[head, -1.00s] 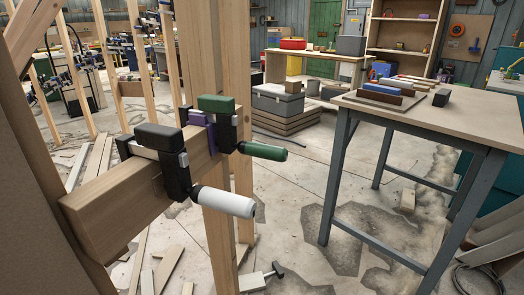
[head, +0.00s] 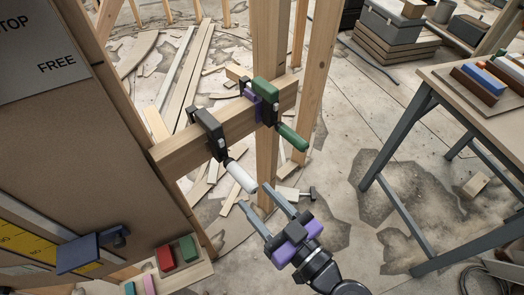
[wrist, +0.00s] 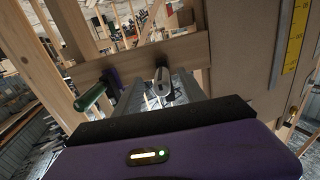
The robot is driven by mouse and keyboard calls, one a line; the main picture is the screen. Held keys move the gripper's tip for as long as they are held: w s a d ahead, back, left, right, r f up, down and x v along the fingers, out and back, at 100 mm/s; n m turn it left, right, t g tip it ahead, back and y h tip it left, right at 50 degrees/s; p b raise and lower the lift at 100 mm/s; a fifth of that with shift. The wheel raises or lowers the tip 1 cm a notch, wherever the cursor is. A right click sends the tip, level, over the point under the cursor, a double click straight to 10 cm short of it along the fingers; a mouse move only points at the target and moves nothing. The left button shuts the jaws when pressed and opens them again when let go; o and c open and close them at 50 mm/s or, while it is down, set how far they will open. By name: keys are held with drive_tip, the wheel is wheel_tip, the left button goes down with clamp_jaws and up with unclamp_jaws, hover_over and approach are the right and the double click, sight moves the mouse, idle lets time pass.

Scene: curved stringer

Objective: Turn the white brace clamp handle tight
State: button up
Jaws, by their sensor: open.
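The white brace clamp handle (head: 241,177) points down and right from its black clamp (head: 208,130), which grips a horizontal wooden brace (head: 183,150). My gripper (head: 255,193) is open, with its grey fingertips at the free end of the white handle. In the wrist view the white handle (wrist: 163,87) shows end-on between the two fingers, nearer the right one. The fingers are not closed on it. Whether they touch it I cannot tell.
A green-handled clamp (head: 292,137) sits beside it on the brace, close to the upright post (head: 268,45). A brown panel (head: 105,140) stands at left. A workbench (head: 450,85) stands at right. Open floor lies between the post and the bench.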

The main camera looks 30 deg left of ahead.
sight(240, 172)
drive_tip(key=shift+w+a+r+n, duration=0.1)
drive_tip(key=shift+a+r+n, duration=0.05)
drive_tip(key=shift+r, duration=0.4)
drive_tip(key=shift+w+a+r+n, duration=0.1)
drive_tip(key=shift+r+n, duration=0.05)
drive_tip(key=shift+r, duration=0.4)
drive_tip(key=p+x, duration=0.2)
drive_tip(key=x, duration=0.4)
drive_tip(key=shift+a+r, duration=0.1)
drive_tip(key=shift+a, duration=0.1)
drive_tip(key=shift+w+a, duration=0.25)
drive_tip(key=shift+a, duration=0.3)
clamp_jaws()
